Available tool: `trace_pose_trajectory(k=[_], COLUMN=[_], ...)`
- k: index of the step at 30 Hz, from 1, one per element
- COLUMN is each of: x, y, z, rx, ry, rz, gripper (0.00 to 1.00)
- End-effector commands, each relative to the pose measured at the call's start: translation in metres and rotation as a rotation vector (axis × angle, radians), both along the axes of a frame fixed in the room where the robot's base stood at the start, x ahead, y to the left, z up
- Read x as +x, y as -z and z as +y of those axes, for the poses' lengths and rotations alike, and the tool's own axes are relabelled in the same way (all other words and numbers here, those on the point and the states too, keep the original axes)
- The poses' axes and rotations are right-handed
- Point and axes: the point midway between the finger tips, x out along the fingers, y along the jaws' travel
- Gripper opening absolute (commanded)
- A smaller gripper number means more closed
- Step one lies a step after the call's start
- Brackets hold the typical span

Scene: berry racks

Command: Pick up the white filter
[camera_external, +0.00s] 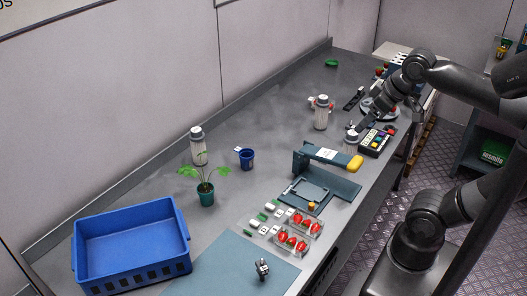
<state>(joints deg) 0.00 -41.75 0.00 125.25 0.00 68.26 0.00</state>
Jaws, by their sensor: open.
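I cannot tell for certain which white thing is the filter. A small white cylinder with a grey top (351,141) stands on the grey bench near its right edge. My gripper (361,128) is open, low over the bench, just above and right of that cylinder; whether they touch is too small to tell. Several small white pieces, one of them a white piece (269,208), lie beside the clear boxes of red berries (291,242) at the front. Two taller white bottles with grey caps stand farther back, one at the left (197,150) and one nearer the middle (321,116).
A blue crate (131,221) stands at the left front, beside a blue-grey mat (225,272). A potted plant (205,195) and blue cup (246,158) stand mid-bench. A blue-grey device with a yellow end (325,156) and a dark box with coloured squares (376,142) are near the right edge.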

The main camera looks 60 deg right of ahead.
Motion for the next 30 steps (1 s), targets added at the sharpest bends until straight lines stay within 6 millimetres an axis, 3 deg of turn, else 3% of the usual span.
trace_pose_trajectory(k=[1, 5, 14, 22, 30], x=[0.002, 0.001, 0.042, 0.082, 0.1], y=[-0.019, -0.062, -0.068, -0.068, -0.063], z=[0.0, 0.0, -0.037, -0.101, -0.157], rx=[0.0, 0.0, -0.077, -0.088, -0.048], ry=[0.0, 0.0, 0.031, 0.036, 0.019], rz=[-0.003, -0.002, 0.151, 0.326, 0.433], gripper=[0.77, 0.77, 0.77, 0.77, 0.77])
